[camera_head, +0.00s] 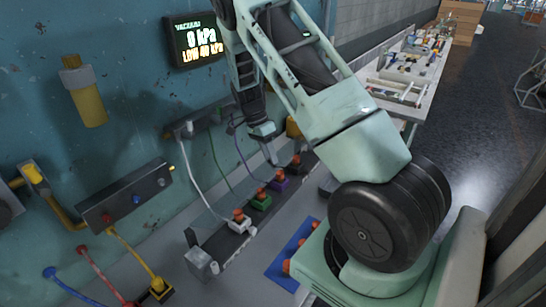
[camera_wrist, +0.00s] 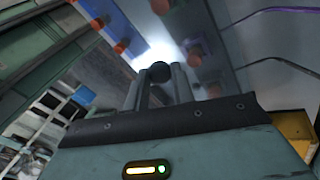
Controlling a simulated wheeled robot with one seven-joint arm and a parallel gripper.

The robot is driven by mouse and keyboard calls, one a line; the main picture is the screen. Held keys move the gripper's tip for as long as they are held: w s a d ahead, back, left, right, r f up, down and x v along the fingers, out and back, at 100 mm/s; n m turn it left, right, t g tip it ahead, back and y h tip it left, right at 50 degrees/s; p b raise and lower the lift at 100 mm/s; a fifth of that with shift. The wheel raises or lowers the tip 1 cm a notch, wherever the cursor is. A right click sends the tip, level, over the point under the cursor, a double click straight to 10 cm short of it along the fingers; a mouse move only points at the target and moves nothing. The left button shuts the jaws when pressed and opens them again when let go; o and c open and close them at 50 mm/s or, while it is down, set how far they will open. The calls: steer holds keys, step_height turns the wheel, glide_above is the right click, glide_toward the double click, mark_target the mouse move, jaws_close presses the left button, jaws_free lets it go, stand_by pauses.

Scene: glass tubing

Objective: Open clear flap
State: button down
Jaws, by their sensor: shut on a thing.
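My gripper (camera_head: 264,138) is low beside the wall in the head view, above the far end of a row of orange-topped fittings. In the wrist view my gripper's two grey fingers (camera_wrist: 160,92) are closed around a small dark round knob (camera_wrist: 160,72). Beyond the knob a hazy, see-through panel with a bright glare, seemingly the clear flap (camera_wrist: 205,62), shows blurred orange tops behind it. Its edges and hinge are hard to make out, so I cannot tell its angle. In the head view the knob is hidden and the flap is not distinct.
A white-based fitting (camera_head: 239,221), a green one (camera_head: 262,201) and a purple one (camera_head: 278,182) stand in a row with cables. A blue mat (camera_head: 283,262) with orange pieces lies nearer. A vacuum display (camera_head: 194,41) hangs on the wall. A cluttered bench (camera_head: 415,68) stands beyond.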

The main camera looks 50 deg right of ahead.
mark_target(266, 169)
steer(key=shift+w+a+r, duration=0.1)
steer(key=shift+w, duration=0.55)
steer(key=shift+a, duration=0.1)
steer(key=c, duration=1.5)
jaws_free()
steer(key=o, duration=0.3)
steer(key=shift+w+f, duration=0.2)
steer(key=shift+o, duration=0.2)
steer(key=shift+s+r, duration=0.15)
step_height(266, 169, up, 10)
steer(key=b, duration=0.3)
